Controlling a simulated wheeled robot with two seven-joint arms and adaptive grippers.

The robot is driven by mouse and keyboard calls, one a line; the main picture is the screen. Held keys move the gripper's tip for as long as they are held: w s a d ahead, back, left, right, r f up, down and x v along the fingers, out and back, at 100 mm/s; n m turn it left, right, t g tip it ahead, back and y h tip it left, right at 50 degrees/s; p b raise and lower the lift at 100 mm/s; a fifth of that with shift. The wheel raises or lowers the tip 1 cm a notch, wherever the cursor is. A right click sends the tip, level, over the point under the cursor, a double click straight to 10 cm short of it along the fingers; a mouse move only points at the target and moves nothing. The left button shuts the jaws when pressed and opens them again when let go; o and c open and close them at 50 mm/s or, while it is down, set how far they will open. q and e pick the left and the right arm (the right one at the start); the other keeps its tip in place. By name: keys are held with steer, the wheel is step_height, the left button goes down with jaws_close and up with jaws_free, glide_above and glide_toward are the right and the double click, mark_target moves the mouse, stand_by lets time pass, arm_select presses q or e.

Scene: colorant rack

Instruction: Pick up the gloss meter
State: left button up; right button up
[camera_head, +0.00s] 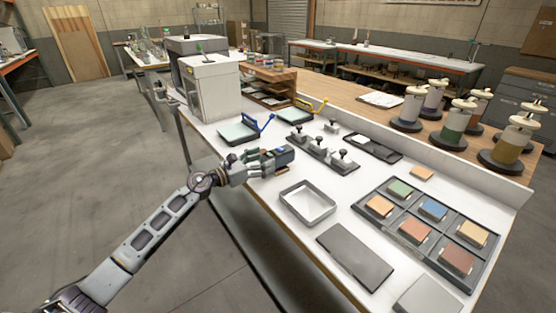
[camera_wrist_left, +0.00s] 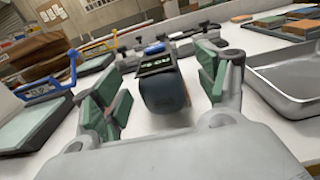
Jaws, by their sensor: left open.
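The gloss meter (camera_head: 284,155) is a small dark blue-grey device on the white bench. In the left wrist view the gloss meter (camera_wrist_left: 163,95) shows a rounded body, a dark panel with light marks and a blue part on top. My left gripper (camera_head: 268,162) is open around it. In the left wrist view, the green-padded fingers stand on both sides of the meter, with a visible gap on each side. The fingers partly hide the meter in the head view. My right gripper is not in view.
An empty metal tray (camera_head: 284,204) lies close on the right of the gripper. A device with a blue handle (camera_head: 258,124) stands behind it, and a black stand with several knobs (camera_head: 322,152) beyond. A sample tray (camera_head: 398,240) and a dark flat plate (camera_head: 355,256) lie nearer.

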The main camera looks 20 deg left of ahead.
mark_target(273, 153)
arm_select(q)
steer(key=shift+w+d, duration=0.25)
steer(key=shift+w, duration=0.15)
steer(key=shift+x, duration=1.5)
steer(key=shift+w+d+f, duration=0.15)
steer(key=shift+w+d, duration=0.15)
steer(key=shift+w, duration=0.2)
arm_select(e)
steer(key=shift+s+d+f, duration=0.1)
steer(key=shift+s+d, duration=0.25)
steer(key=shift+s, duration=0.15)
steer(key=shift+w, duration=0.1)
arm_select(q)
steer(key=c, duration=1.5)
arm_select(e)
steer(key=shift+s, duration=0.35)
arm_select(q)
steer(key=shift+p, duration=0.3)
